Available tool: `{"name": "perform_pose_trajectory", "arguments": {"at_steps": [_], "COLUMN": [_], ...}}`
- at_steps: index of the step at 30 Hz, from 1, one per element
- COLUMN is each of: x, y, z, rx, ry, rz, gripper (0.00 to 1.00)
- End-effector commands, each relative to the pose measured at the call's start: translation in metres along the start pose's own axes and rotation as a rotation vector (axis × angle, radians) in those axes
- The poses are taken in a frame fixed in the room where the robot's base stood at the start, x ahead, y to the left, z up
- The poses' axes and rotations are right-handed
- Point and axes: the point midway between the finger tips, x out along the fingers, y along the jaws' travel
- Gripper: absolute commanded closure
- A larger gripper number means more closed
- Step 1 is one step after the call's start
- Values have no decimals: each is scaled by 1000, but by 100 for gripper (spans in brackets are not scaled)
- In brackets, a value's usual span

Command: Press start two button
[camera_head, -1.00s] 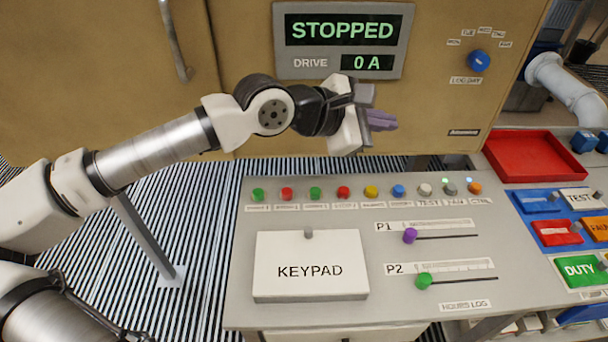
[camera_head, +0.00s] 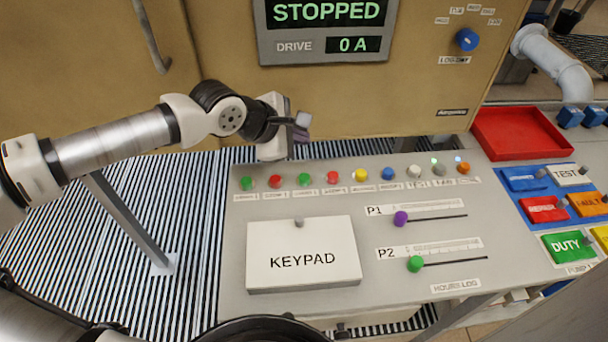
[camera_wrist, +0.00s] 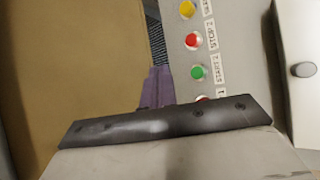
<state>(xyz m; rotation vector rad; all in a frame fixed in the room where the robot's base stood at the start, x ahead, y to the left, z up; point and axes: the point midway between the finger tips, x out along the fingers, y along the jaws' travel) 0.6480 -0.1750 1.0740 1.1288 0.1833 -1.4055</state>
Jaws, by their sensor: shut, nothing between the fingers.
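The start two button is the second green button from the left (camera_head: 304,180) in the row along the panel's far edge. It also shows in the wrist view (camera_wrist: 198,72), with its label beside it. My gripper (camera_head: 302,129) is shut and empty, its purple fingers beyond the button row and apart from the green button in the head view. In the wrist view the purple fingers (camera_wrist: 157,88) are left of the green button. The exact height of the fingertips over the panel cannot be told.
Red buttons (camera_head: 275,181) (camera_head: 333,177) flank the green one closely. Yellow (camera_head: 361,174) and blue (camera_head: 388,173) buttons follow to the right. A raised keypad cover (camera_head: 304,255) lies nearer. The tan cabinet (camera_head: 400,90) with a STOPPED display (camera_head: 328,14) stands behind.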

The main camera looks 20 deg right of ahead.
Motion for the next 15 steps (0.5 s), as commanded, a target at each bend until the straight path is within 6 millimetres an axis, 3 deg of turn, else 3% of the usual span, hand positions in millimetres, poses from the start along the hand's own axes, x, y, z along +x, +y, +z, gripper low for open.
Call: {"name": "perform_pose_trajectory", "arguments": {"at_steps": [15], "x": [50], "y": [-37], "z": [-36], "rx": [0], "ry": [-1], "rz": [0], "gripper": [100]}}
